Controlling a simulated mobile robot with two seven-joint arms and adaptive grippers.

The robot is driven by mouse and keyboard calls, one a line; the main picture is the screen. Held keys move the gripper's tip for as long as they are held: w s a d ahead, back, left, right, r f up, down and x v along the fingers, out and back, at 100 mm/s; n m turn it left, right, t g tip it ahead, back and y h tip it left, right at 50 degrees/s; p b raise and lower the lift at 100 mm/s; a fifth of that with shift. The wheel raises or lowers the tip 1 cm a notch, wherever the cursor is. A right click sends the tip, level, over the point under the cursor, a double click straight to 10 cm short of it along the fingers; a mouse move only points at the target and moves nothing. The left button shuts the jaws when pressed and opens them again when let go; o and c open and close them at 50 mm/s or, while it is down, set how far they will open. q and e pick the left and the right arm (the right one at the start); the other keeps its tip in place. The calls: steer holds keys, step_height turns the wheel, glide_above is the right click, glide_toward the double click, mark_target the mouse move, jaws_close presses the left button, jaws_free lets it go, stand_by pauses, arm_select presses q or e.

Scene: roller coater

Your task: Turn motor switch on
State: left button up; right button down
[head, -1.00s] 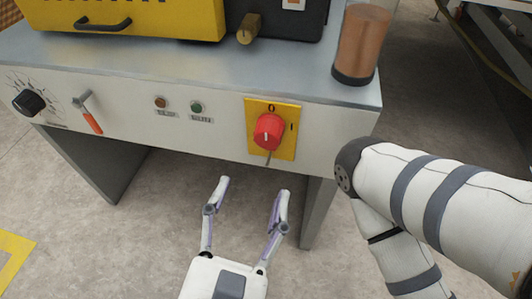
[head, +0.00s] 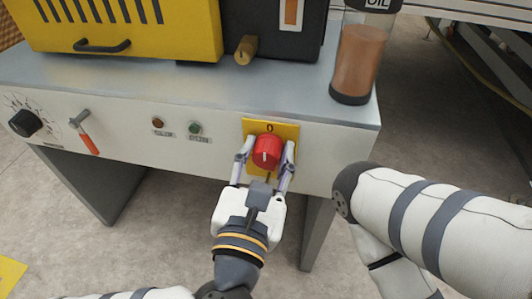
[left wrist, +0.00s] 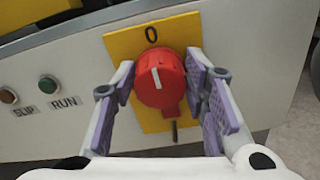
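The motor switch is a red rotary knob (head: 267,148) on a yellow plate (head: 287,130) at the right of the machine's front panel. Its white mark points up to the "0" in the head view and in the left wrist view, where the knob (left wrist: 158,82) shows close up. My left gripper (head: 266,156) is open with one finger on each side of the knob. In the left wrist view the fingers of the gripper (left wrist: 161,78) straddle the knob, with small gaps seeming to remain. My right gripper is out of view; only my right arm shows.
Left of the switch are the SLIP and RUN lamps (head: 194,127), an orange-handled lever (head: 86,138) and a black dial (head: 25,122). An oil container (head: 357,58) stands on the tabletop above. Open floor lies below the panel.

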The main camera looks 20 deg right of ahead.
arm_select(q)
steer(key=c, duration=0.5)
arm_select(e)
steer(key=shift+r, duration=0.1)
arm_select(q)
steer(key=m+p, duration=0.1)
steer(key=m, duration=0.1)
steer(key=m+p, duration=0.1)
steer(key=shift+r+m+p, duration=0.25)
steer(key=shift+m+p, duration=0.1)
steer(key=shift+m, duration=0.05)
steer(key=m+p, duration=0.3)
steer(key=m, duration=0.1)
steer(key=shift+m, duration=0.3)
steer(key=m+p, duration=0.3)
steer(key=m, duration=0.2)
steer(key=shift+f+m+p, duration=0.2)
steer(key=shift+m+p, duration=1.1)
steer(key=shift+m, duration=0.9)
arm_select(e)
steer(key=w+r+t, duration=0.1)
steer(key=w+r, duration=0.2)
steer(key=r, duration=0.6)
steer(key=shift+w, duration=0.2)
arm_select(q)
steer(key=shift+f, duration=0.1)
